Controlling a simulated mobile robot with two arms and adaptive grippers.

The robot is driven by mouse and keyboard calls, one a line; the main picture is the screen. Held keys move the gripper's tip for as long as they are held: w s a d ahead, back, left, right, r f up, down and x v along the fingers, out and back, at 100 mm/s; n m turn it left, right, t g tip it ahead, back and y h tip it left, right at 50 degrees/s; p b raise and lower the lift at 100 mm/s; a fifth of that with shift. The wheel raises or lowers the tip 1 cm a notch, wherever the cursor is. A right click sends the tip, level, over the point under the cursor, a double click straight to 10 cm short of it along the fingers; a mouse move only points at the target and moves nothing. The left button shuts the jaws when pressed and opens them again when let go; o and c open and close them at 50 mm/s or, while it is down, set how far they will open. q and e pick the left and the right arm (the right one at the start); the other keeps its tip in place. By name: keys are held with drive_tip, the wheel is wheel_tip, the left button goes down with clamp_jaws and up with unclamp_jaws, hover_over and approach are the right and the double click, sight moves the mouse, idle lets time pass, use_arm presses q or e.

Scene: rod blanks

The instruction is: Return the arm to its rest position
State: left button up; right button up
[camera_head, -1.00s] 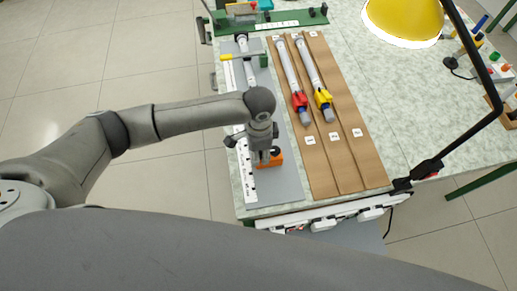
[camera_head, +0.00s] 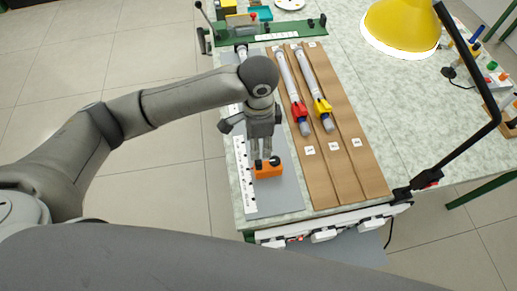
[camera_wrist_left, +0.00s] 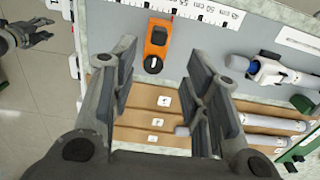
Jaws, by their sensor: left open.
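My left gripper (camera_head: 264,157) is open and empty above the grey board of the measuring fixture. In the wrist view its two fingers (camera_wrist_left: 163,62) stand wide apart with nothing between them that they touch. The orange stop block (camera_head: 268,171) with a black knob sits on the board below the fingertips. It also shows in the wrist view (camera_wrist_left: 157,42), beyond the fingers. My right gripper (camera_wrist_left: 40,33) shows small at the left of the wrist view, its fingers apart and empty. It is not in the head view.
Rods with a red collar (camera_head: 299,111) and a yellow collar (camera_head: 322,107) lie in the brown grooved rack (camera_head: 352,150) to the right. A white ruler (camera_head: 244,175) runs along the board. A yellow lamp (camera_head: 402,25) on a black arm overhangs the table's right side.

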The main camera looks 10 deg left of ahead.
use_arm(q)
drive_tip(key=shift+r, duration=0.55)
